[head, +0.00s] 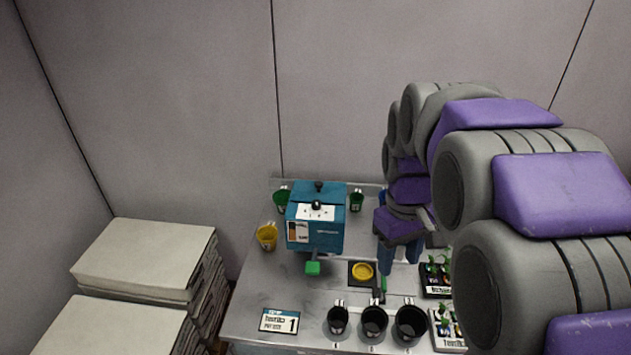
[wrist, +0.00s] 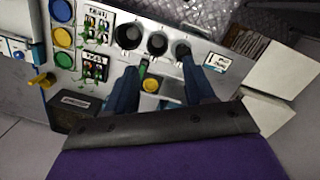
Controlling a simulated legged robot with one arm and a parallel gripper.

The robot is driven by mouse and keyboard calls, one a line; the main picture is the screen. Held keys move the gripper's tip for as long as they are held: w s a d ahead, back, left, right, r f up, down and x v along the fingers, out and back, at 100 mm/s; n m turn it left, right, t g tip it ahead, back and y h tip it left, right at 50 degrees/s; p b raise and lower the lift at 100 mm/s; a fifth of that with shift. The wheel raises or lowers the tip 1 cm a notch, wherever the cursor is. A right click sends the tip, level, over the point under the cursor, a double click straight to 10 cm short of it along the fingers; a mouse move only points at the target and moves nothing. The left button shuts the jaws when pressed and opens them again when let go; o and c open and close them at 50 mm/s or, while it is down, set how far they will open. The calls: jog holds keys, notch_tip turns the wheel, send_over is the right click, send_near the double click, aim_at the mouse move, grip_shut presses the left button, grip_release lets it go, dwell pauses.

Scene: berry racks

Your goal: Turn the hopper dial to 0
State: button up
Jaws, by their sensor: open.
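The hopper is a blue box (head: 316,232) at the back left of the table in the head view. The marks are too small to read, so I cannot tell the dial's setting. In the wrist view my gripper (wrist: 158,68) is open and empty, with spread blue fingers. I cannot make out the hopper there.
A yellow dish (head: 362,271) lies below and left of my gripper. Three dark cups (head: 374,321) stand at the front edge beside a label card (head: 280,321). Plant trays (head: 437,278) are at right. Yellow (head: 267,237) and green (head: 282,200) cups flank the hopper.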

jog(key=w+a+r+n+p, duration=0.2)
jog(key=w+a+r+p, duration=0.15)
jog(key=w, duration=0.35)
jog(key=w+a+r+n+p, duration=0.2)
jog(key=w+r+n+p, duration=0.15)
jog(key=w, duration=0.45)
jog(key=n+t+p, duration=0.1)
jog(key=n+p, duration=0.4)
jog(key=n, duration=0.1)
send_over(316, 202)
notch_tip(316, 202, down, 5)
jog(key=shift+y, duration=0.3)
notch_tip(316, 202, down, 11)
jog(key=shift+f+p, duration=0.1)
jog(key=shift+p, duration=0.4)
jog(key=shift+c, duration=0.4)
grip_shut()
